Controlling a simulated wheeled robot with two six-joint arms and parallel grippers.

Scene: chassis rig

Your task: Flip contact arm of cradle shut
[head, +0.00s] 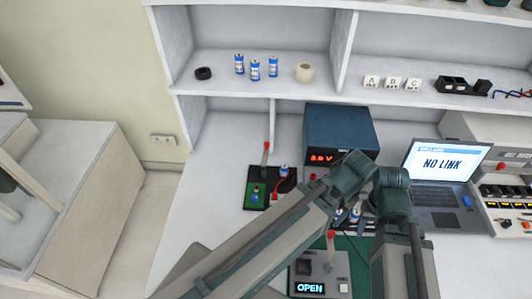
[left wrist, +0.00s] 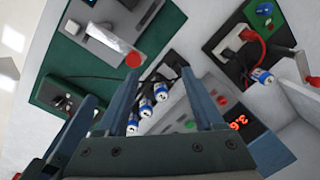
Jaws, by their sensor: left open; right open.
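A grey cradle-like unit (head: 318,272) with a lit OPEN display is at the bottom of the head view. A contact arm with a red knob (head: 331,234) stands raised on it. In the left wrist view this unit (left wrist: 92,22) lies at the top, its metal arm (left wrist: 115,42) ending in a red ball. My left gripper (left wrist: 157,92) is open and empty, its fingers apart above the bench, with the red ball beyond them. My right gripper is hard to make out among the teal and grey links in the head view; nothing shows held in it.
A black board (head: 258,196) with another red-knobbed lever stands left of the blue power supply (head: 341,130). Several batteries (left wrist: 147,108) lie near my left fingers. A laptop (head: 440,165) is at right. The white bench is clear at left.

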